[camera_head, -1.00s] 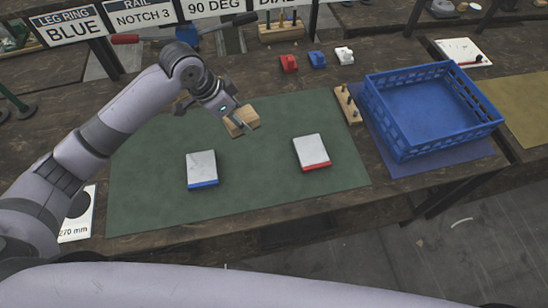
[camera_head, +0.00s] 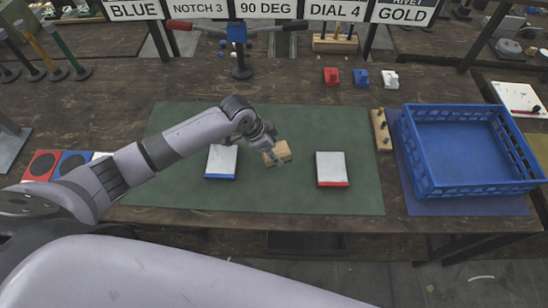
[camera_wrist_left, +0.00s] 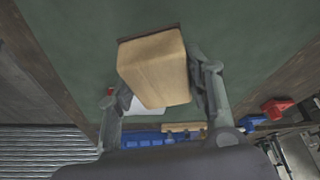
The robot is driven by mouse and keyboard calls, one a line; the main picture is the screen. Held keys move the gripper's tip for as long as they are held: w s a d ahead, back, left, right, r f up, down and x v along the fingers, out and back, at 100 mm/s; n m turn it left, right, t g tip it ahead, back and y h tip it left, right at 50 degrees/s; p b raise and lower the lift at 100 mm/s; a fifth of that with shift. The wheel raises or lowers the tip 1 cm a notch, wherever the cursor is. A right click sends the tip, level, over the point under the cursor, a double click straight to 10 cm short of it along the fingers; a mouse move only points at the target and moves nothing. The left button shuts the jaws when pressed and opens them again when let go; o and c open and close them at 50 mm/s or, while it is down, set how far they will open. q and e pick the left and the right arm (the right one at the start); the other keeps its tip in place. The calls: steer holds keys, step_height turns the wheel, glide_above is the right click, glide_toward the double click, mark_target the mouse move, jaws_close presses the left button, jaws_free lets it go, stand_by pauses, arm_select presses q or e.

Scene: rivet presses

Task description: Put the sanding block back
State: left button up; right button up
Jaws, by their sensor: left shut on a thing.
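The sanding block (camera_head: 279,153) is a tan, wood-coloured block. My left gripper (camera_head: 272,157) is shut on it, over the green mat (camera_head: 340,125) between two white pieces. In the left wrist view the block (camera_wrist_left: 154,66) sits between the two fingers of the gripper (camera_wrist_left: 160,85). From these views I cannot tell how far it is above the mat. My right gripper is not in view.
A blue-edged white piece (camera_head: 221,160) and a red-edged white piece (camera_head: 331,168) lie on the mat. A blue crate (camera_head: 425,185) stands at right, with a wooden peg block (camera_head: 380,130) beside it. Red, blue and white small parts (camera_head: 361,78) stand behind the mat.

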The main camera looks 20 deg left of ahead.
arm_select(q)
steer(key=shift+f, duration=0.8)
step_height(320, 180, down, 4)
steer(key=shift+r, duration=0.25)
steer(key=shift+f, duration=0.2)
steer(key=o, duration=1.1)
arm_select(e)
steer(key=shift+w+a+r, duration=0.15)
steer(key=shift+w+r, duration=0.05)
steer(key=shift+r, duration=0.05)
arm_select(q)
steer(key=shift+r, duration=0.1)
steer(key=shift+r+p, duration=0.2)
steer(key=shift+p, duration=0.1)
steer(key=shift+a+r, duration=0.15)
steer(key=shift+r, duration=0.1)
steer(key=b+v, duration=0.1)
steer(key=v, duration=1)
steer(key=shift+s+r, duration=0.15)
steer(key=shift+r, duration=0.05)
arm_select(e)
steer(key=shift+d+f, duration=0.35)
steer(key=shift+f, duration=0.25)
